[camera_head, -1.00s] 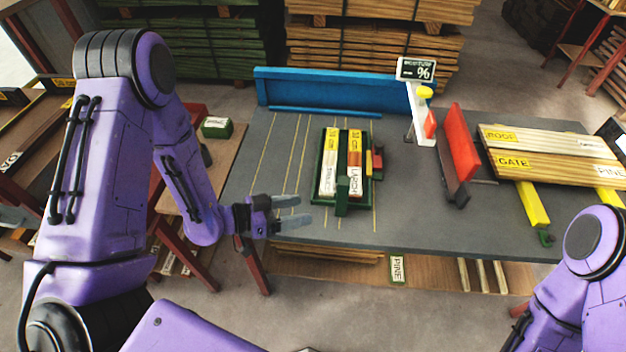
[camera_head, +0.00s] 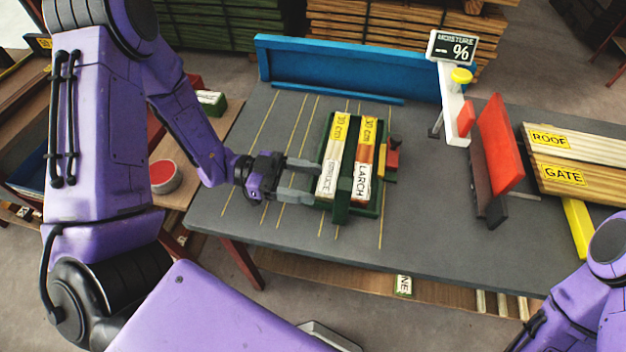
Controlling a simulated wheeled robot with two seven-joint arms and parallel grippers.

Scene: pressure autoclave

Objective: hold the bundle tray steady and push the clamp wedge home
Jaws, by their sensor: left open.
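The green bundle tray (camera_head: 368,210) lies on the grey table and holds two labelled wood bundles, SPRUCE (camera_head: 333,158) and LARCH (camera_head: 366,161). A dark green block stands at its near end, between the bundles. At its right side are a narrow yellow piece (camera_head: 381,163) and a red block (camera_head: 393,158) with a dark knob; I cannot tell which is the clamp wedge. My left gripper (camera_head: 311,181) is open at the tray's left side, fingertips at or very near its wall; contact is unclear. My right arm shows at lower right, but its gripper is out of view.
A blue fence (camera_head: 350,68) runs along the table's back. A moisture meter (camera_head: 453,100) and a red upright plate (camera_head: 500,145) stand to the right, before ROOF and GATE boards (camera_head: 585,160). Table surface between tray and red plate is clear.

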